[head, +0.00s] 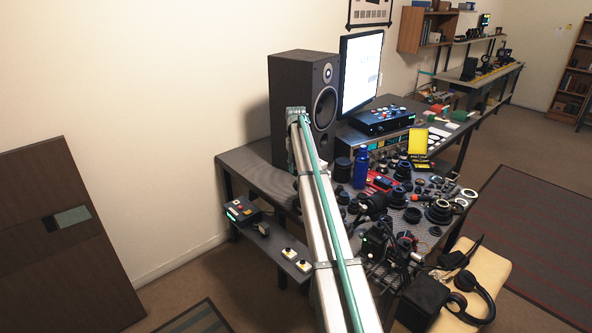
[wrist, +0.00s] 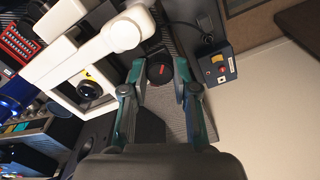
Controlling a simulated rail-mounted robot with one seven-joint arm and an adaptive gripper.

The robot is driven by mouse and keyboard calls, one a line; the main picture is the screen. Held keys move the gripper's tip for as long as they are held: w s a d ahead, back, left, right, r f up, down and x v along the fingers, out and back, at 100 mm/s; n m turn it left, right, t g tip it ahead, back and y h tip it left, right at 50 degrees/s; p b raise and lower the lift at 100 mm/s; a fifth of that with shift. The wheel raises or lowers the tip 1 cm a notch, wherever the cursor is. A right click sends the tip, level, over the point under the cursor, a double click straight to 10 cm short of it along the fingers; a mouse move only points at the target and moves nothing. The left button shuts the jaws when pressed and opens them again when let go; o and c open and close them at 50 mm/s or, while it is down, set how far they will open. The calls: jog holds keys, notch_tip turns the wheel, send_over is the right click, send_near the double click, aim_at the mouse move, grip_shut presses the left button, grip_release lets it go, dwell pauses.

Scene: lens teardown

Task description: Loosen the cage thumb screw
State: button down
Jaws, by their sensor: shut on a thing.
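My gripper (wrist: 160,68) shows in the wrist view, with its two green-and-black fingers on either side of a dark round knob (wrist: 160,74) with a red mark. The jaws are shut on this knob, which looks like the cage thumb screw. Its threads and what it is fixed to are hidden. In the head view my arm crosses the bench, and I cannot make out the gripper or the knob there.
The bench holds a tall speaker (head: 290,85), a monitor (head: 361,75), a blue bottle (head: 361,168) and several crowded lens parts. In the wrist view, a white frame (wrist: 62,95) is left of the fingers; a control box (wrist: 215,62) is at upper right.

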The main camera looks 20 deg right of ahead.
jog(key=n+b, duration=0.1)
jog(key=n, duration=0.3)
jog(key=shift+n, duration=0.3)
jog(key=shift+w+n+b, duration=0.1)
jog(key=shift+n+b, duration=0.25)
jog(key=shift+n, duration=1.35)
jog(key=c, duration=1.2)
grip_release()
jog(key=shift+r, duration=0.1)
notch_tip(320, 180, up, 12)
jog(key=shift+f, duration=0.1)
